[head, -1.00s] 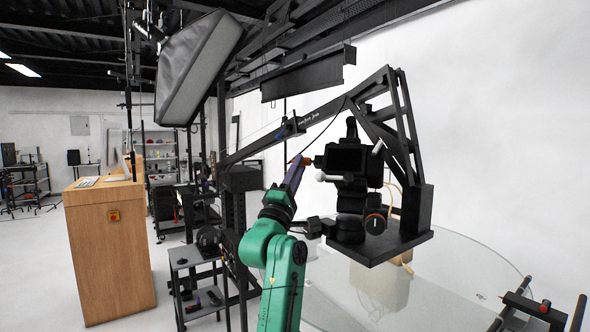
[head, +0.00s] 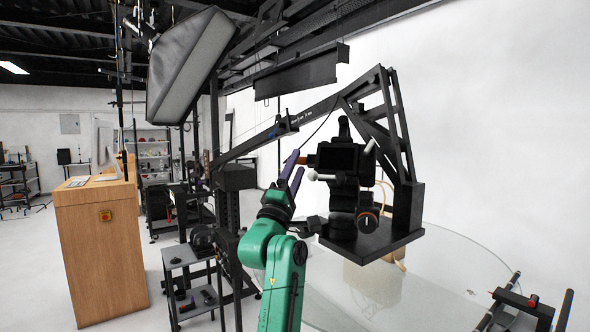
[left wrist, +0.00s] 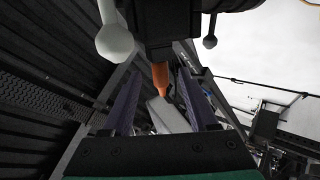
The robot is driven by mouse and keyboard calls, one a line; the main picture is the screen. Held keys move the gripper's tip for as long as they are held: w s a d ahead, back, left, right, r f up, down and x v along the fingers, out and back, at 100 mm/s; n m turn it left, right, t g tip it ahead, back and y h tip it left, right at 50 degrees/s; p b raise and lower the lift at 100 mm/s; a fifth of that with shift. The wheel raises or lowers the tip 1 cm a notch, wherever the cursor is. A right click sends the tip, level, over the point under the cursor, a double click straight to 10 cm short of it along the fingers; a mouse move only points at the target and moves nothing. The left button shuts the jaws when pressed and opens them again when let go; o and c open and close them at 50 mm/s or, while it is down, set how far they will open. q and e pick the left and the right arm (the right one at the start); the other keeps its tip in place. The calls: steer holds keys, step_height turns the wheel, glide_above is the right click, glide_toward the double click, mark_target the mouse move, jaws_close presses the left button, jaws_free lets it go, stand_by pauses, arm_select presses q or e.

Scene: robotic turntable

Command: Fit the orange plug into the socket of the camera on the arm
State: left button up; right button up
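The black camera (head: 338,160) is mounted upright on a dark platform (head: 385,240) at the end of the big black arm. The orange plug (head: 302,160) is at the camera's left side. In the left wrist view the orange plug (left wrist: 161,80) points out from the camera's dark body (left wrist: 165,25) and appears to be seated in it; the socket itself is hidden. My left gripper (head: 297,164) is open, its two purple fingers spread. In the left wrist view the fingers stand on either side of the plug with gaps, not touching it. My right gripper is not in view.
A thin dark cable (head: 322,124) hangs from the boom (head: 290,125) above the camera. White-tipped knobs (left wrist: 115,40) stick out close to my left fingers. A glass turntable (head: 450,262) lies below. A wooden cabinet (head: 100,245) and a small cart (head: 190,272) stand left.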

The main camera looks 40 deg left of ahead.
arm_select(q)
steer(key=shift+f, duration=0.1)
steer(key=b+v, duration=0.7)
steer(key=v, duration=0.7)
steer(key=shift+s, duration=0.25)
steer(key=shift+f, duration=0.1)
